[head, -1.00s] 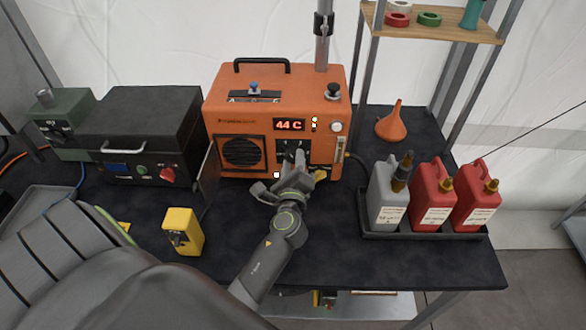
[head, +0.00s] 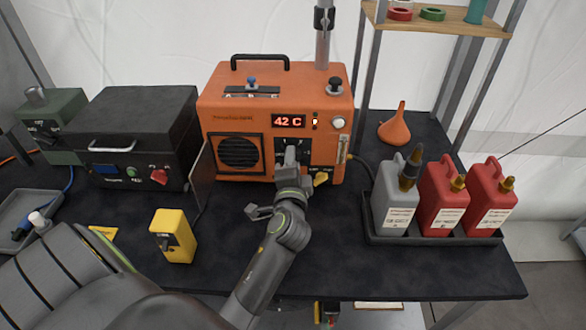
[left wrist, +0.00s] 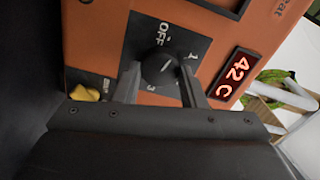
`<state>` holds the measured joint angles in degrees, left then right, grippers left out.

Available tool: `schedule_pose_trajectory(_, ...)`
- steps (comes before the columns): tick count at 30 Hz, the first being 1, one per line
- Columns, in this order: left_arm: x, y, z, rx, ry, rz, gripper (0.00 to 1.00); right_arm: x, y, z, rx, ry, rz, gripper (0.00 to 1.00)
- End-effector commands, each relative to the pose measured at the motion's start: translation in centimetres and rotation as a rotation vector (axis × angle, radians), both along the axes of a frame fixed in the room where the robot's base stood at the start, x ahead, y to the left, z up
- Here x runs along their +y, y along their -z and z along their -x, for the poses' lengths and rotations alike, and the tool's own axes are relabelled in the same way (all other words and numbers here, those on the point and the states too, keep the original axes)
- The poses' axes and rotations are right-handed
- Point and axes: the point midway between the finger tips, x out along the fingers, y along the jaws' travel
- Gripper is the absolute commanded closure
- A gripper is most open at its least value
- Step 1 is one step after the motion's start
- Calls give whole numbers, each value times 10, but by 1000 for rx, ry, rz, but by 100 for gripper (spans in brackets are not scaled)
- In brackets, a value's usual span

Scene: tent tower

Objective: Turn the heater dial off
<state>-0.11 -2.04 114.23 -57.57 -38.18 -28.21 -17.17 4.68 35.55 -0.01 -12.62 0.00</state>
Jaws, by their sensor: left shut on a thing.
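The orange heater (head: 275,105) stands at the back of the dark table, its red display (head: 288,121) reading 42 C. In the left wrist view, the round black heater dial (left wrist: 160,68) sits on a dark plate marked OFF, 1 and 3. A short pale line shows on the dial, but I cannot tell which mark it points to. My left gripper (left wrist: 159,84) has one finger on each side of the dial and is shut on it. In the head view, my left gripper (head: 291,158) hides most of the dial. My right gripper is not in view.
A yellow knob (left wrist: 84,93) is close to the left finger. A black box (head: 140,135) and a yellow block (head: 174,237) are left of my arm. An orange funnel (head: 395,127) and a tray of grey and red cans (head: 440,240) are to the right.

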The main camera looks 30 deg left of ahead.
Motion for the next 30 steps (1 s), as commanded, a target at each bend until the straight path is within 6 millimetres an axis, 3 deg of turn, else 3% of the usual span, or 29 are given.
schedule_pose_trajectory(12, 0, 0, 0, -132, 1, 213, 86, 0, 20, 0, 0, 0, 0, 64)
schedule_pose_trajectory(30, 0, 0, 0, -163, 0, 267, 86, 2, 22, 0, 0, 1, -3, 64)
